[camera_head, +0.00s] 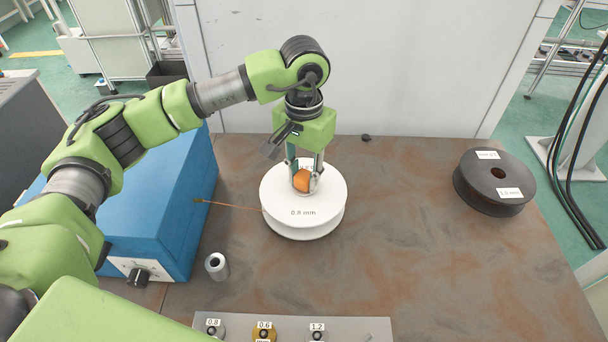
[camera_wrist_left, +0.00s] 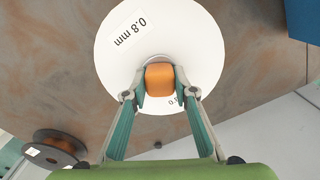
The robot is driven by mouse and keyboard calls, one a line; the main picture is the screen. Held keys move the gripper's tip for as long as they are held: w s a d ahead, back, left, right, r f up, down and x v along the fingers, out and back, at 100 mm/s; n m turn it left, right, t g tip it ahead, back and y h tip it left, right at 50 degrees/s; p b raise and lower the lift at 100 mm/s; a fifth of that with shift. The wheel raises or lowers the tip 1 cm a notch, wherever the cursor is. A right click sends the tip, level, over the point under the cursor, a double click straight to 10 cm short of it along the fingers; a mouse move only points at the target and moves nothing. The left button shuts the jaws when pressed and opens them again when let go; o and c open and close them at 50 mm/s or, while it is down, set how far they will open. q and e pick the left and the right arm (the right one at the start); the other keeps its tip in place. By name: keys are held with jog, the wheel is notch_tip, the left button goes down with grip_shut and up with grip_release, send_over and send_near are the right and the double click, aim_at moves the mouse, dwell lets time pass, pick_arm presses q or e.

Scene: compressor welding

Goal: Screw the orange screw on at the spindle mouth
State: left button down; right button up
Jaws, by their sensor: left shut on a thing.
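The orange screw (camera_head: 301,181) is at the centre of the white spool (camera_head: 303,224) labelled 0.8 mm. My left gripper (camera_head: 304,186) comes down from above and is shut on the orange screw. In the left wrist view the orange screw (camera_wrist_left: 159,80) sits between the two fingertips, over the middle of the white spool (camera_wrist_left: 207,45). The spindle mouth is hidden under the screw and the fingers. I cannot tell how deep the screw sits. My right gripper is not in view.
A blue machine (camera_head: 185,200) with a black knob stands left of the spool. A wire end sticks out from the spool towards it. A black spool (camera_head: 470,197) lies at the right. A small metal cylinder (camera_head: 216,266) and a grey plate (camera_head: 350,327) with labelled parts are in front.

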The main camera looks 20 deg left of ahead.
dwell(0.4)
pick_arm(q)
jog(key=shift+f+b, duration=0.15)
jog(key=shift+b, duration=0.2)
jog(key=m+b, duration=0.3)
jog(key=m, duration=0.1)
jog(key=shift+f, duration=0.15)
jog(key=shift+m+b, duration=0.45)
jog(key=shift+m, duration=0.35)
jog(key=shift+r, duration=0.25)
jog(key=c, duration=1.6)
grip_release()
